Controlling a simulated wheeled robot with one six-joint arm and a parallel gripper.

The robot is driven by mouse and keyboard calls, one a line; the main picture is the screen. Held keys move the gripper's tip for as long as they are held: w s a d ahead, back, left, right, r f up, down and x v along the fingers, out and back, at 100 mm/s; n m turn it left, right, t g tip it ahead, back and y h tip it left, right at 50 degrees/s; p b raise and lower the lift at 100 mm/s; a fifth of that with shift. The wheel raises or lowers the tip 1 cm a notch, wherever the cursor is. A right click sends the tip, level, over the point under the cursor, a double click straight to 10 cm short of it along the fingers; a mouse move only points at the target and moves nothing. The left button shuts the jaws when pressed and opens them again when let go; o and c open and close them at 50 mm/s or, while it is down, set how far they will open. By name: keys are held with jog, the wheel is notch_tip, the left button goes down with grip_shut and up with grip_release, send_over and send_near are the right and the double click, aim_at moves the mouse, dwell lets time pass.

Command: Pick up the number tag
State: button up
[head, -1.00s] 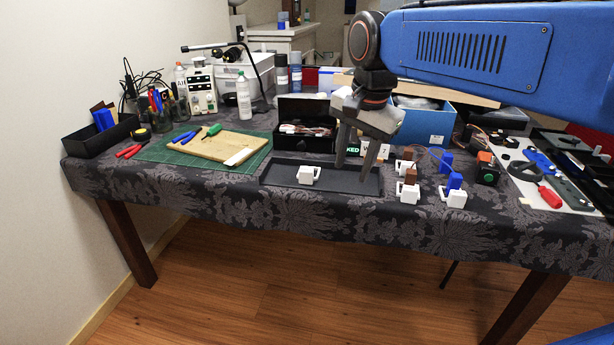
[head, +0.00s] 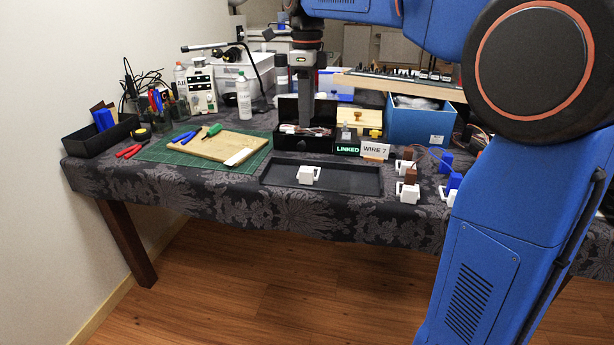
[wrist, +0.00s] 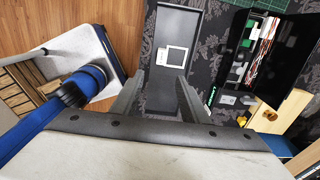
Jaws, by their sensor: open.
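A white tag reading "WIRE 7" (head: 375,150) stands at the back edge of the dark tray, right of a sign reading "LINKED" (head: 347,149). My gripper (head: 304,124) is left of the tag in the head view, seen edge-on in front of the black box. In the wrist view my gripper (wrist: 160,95) shows two spread fingers with nothing between them. The sign is at the right finger's side there (wrist: 211,97); I cannot make out the tag's text in that view.
The dark tray (head: 345,190) holds a white clip-like block (head: 309,174). The open black box (head: 290,143) holds wires. Yellow-topped wooden parts (head: 368,120) stand behind the tag. White connectors with brown and blue parts (head: 408,190) lie to the right.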

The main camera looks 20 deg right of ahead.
send_over(306, 170)
jog(key=f, duration=0.9)
jog(key=shift+s+d+f, duration=0.1)
jog(key=shift+s+f, duration=0.1)
jog(key=shift+f, duration=0.15)
jog(key=shift+w+f, duration=0.15)
jog(key=shift+f, duration=1.3)
jog(key=shift+w+f, duration=0.1)
jog(key=shift+f, duration=1.35)
grip_shut()
